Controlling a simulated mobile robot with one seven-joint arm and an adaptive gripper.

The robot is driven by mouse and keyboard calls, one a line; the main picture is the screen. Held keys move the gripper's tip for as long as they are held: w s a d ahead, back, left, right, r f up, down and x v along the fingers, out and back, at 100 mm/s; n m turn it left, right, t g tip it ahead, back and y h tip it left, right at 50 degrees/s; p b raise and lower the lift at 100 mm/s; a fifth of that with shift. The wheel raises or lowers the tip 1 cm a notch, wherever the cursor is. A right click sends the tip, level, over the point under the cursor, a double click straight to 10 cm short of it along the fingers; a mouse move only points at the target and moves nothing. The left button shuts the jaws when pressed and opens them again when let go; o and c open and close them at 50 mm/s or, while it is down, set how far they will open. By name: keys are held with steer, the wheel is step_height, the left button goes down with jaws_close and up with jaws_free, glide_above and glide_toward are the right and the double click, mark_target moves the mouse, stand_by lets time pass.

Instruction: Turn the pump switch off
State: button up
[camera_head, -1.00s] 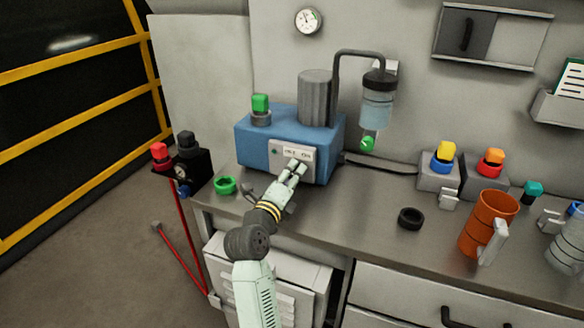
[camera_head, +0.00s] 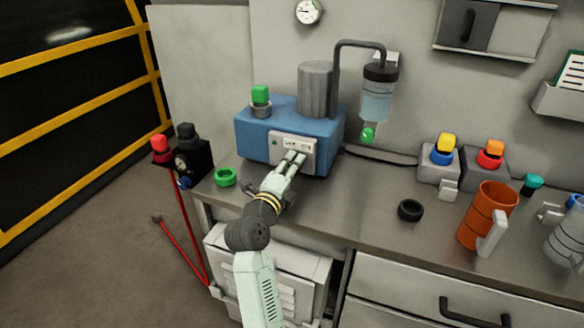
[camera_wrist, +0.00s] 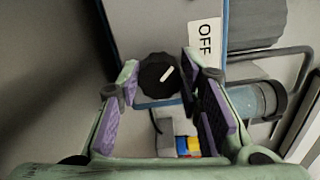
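The pump (camera_head: 255,137) is a blue box with a grey cylinder on top and a pale front panel (camera_head: 280,141). The panel has a green dot and small lettering. In the wrist view the switch is a round black knob (camera_wrist: 152,73) with a white mark slanting to the upper right. An OFF label (camera_wrist: 205,42) lies to its upper right. My gripper (camera_wrist: 158,74) is open, with one purple-padded finger on each side of the knob; I cannot tell whether they touch it. In the head view my gripper (camera_head: 293,157) is at the panel and hides the knob.
A green ring (camera_head: 225,177) lies left of the pump, and a black ring (camera_head: 410,210) and orange mug (camera_head: 487,216) stand to the right. A clear jar (camera_head: 376,100) hangs from a pipe. The bench middle is mostly clear.

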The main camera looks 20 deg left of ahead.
steer(key=o, duration=0.4)
steer(key=shift+o, duration=0.2)
steer(key=shift+s, duration=0.1)
steer(key=s, duration=1.1)
steer(key=shift+s+a, duration=0.2)
steer(key=shift+s, duration=0.2)
